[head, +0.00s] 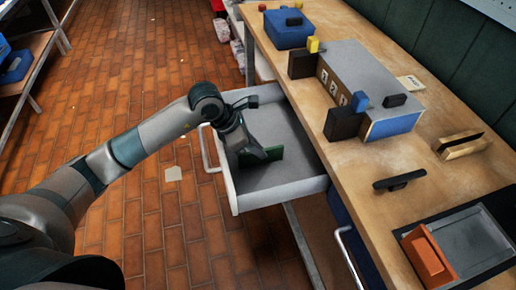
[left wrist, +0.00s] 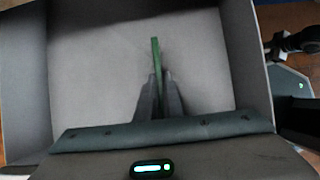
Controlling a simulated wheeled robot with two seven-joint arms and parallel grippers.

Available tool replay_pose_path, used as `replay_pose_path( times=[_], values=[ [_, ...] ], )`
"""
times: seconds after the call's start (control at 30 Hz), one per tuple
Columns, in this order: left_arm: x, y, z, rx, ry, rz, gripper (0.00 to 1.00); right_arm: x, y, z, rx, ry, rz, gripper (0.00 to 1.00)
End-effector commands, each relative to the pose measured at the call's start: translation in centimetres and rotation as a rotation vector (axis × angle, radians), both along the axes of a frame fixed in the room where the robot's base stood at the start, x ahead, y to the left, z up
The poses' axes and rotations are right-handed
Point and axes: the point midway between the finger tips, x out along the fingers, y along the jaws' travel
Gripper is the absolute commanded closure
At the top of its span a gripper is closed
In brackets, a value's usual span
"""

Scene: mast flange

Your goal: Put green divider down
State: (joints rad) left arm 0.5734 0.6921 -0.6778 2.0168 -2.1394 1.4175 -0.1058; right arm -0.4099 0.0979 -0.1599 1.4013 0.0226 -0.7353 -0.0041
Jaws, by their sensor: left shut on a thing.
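The green divider (head: 267,156) is inside the open drawer (head: 293,189), near its front part. It stands on edge in the head view. My left gripper (head: 254,157) reaches down into the drawer and is shut on the divider. In the left wrist view the divider (left wrist: 155,60) shows as a thin green strip between the two fingers (left wrist: 158,98), above the grey drawer floor (left wrist: 100,60). Whether its lower edge touches the floor I cannot tell. My right gripper is not in view.
The wooden workbench (head: 375,215) stands right of the drawer. It bears a grey-topped box (head: 365,75) with black and blue blocks, a blue box (head: 288,32), a black handle (head: 400,180) and a tray (head: 492,262) with an orange piece (head: 427,257). The rest of the drawer floor is clear.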

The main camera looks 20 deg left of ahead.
Motion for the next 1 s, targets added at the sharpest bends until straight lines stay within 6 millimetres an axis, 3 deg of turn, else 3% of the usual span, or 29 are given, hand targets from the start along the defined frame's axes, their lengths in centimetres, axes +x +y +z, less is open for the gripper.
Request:
replay_pose_path(
  times=[0.03, 0.1, 0.13, 0.63, 1.0],
  values=[
    [0.0, 0.0, -0.1, 0.0, 0.0, 0.0, 1.0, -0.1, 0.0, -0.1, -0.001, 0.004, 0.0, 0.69],
    [0.0, 0.0, -0.1, 0.0, 0.0, 0.0, 0.76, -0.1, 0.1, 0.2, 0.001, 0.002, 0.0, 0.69],
    [0.0, 0.0, -0.1, 0.0, 0.0, 0.0, 0.74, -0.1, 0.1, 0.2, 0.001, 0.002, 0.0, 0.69],
    [-0.1, 0.3, 0.6, 0.001, -0.002, 0.0, 0.74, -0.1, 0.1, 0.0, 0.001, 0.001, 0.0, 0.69],
    [-1.7, 2.6, 5.4, 0.001, -0.004, 0.001, 0.74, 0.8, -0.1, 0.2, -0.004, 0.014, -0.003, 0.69]
  ],
)
